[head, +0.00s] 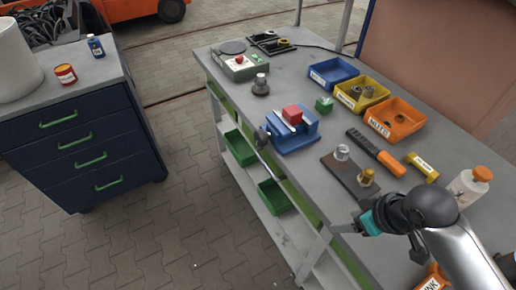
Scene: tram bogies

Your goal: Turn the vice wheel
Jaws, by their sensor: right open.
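The blue vice (293,136) sits near the front-left edge of the workbench, with a red block (293,113) at its jaws. Its small grey wheel (262,138) sticks out at the bench edge, on the vice's left side. A handle or bar hangs just below the wheel, too small to make out. My right gripper (343,228) is open and empty, over the bench's front edge. It is well to the lower right of the vice and apart from it. My left gripper is out of view.
Blue, yellow and orange bins (396,117) stand at the back of the bench. A navy drawer cabinet (80,140) stands left across an open paved aisle.

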